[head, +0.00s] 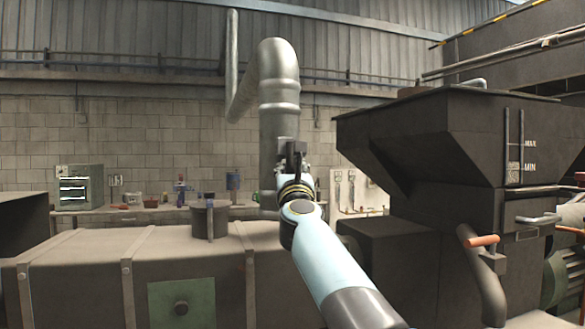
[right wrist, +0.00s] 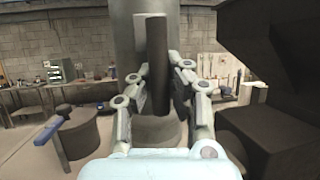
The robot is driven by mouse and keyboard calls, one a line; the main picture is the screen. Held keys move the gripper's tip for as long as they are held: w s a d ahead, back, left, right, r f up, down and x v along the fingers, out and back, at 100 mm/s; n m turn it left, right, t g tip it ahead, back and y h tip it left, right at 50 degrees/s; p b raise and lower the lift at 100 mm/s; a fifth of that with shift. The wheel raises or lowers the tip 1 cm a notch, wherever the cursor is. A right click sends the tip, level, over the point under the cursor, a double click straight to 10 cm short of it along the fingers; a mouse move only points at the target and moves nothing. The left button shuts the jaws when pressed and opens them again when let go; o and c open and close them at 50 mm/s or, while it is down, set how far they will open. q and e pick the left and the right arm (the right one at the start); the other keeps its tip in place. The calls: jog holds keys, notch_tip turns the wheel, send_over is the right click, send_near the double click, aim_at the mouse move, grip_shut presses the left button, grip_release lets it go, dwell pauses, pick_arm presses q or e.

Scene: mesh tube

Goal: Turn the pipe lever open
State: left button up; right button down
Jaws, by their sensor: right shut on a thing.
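A grey metal pipe (head: 280,95) comes down from a bend at the back wall. The pipe lever (right wrist: 157,45) shows in the right wrist view as a dark bar, upright in front of the pipe. My right gripper (head: 294,165) is at the pipe's front in the head view. In the right wrist view its two fingers lie on either side of the lever, shut on it. In the head view the gripper and arm hide most of the lever. My left gripper is in neither view.
A large dark hopper (head: 420,130) stands close on the right of my right arm. A long brown duct (head: 215,270) with a round stub (head: 208,220) lies below and to the left. A workbench (head: 130,212) with small items runs along the back wall.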

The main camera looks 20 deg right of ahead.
jog(key=shift+a+f, duration=0.15)
jog(key=shift+f, duration=0.35)
jog(key=c, duration=1.8)
grip_release()
jog(key=o, duration=0.6)
jog(key=shift+a+r, duration=0.1)
jog(key=shift+r, duration=0.2)
jog(key=shift+s, duration=0.1)
jog(key=v, duration=0.7)
jog(key=shift+s+f, duration=0.1)
jog(key=shift+s, duration=0.05)
